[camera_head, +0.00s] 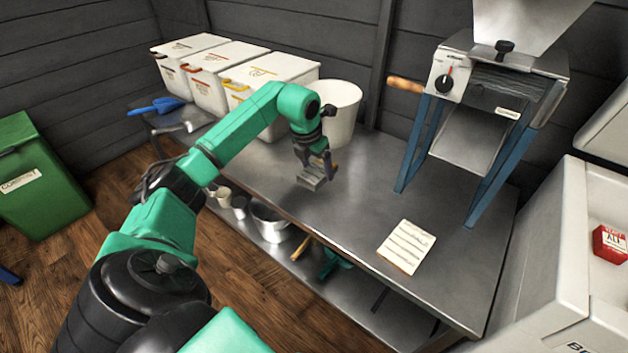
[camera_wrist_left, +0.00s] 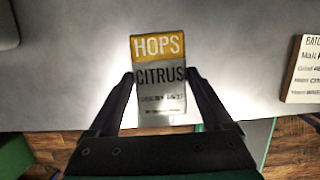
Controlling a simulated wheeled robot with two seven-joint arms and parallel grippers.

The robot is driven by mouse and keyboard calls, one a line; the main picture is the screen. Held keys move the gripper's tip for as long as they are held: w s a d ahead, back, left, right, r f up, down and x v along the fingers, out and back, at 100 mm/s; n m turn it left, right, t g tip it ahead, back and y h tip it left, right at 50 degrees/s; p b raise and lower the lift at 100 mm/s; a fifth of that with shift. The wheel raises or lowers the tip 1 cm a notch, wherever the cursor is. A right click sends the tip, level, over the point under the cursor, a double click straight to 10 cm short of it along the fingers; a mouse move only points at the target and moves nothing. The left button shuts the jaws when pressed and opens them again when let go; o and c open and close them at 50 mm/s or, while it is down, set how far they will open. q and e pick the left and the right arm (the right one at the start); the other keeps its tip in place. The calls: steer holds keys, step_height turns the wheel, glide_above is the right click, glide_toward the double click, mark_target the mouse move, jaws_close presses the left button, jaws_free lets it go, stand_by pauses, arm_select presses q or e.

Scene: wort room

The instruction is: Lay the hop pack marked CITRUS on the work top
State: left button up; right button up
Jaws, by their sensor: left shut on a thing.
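The hop pack (camera_wrist_left: 158,75) is silver-grey with a yellow band, and reads HOPS and CITRUS in the left wrist view. My left gripper (camera_wrist_left: 158,84) is shut on it, with one finger on each side. In the head view the pack (camera_head: 312,180) hangs at the fingertips of my left gripper (camera_head: 318,168), over the steel work top (camera_head: 355,205). I cannot tell whether the pack touches the work top. My right gripper is not in view.
A white bucket (camera_head: 338,110) and lidded white bins (camera_head: 265,78) stand behind. A mill on blue legs (camera_head: 480,125) stands at the back right. A written sheet (camera_head: 407,246) lies on the work top's right part. The steel between pack and sheet is clear.

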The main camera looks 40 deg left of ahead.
arm_select(q)
steer(key=shift+f+b, duration=0.3)
steer(key=shift+f, duration=2)
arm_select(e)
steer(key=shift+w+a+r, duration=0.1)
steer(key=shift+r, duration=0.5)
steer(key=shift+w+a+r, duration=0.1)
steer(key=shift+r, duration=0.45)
arm_select(q)
steer(key=shift+f, duration=0.15)
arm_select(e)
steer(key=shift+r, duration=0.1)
arm_select(q)
steer(key=o, duration=1.2)
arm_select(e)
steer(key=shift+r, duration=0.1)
arm_select(q)
steer(key=p+v, duration=0.2)
steer(key=v, duration=1)
steer(key=shift+r, duration=0.25)
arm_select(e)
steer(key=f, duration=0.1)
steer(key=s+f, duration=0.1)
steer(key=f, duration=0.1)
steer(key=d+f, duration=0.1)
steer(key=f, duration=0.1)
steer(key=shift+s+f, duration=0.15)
arm_select(q)
steer(key=shift+f, duration=0.1)
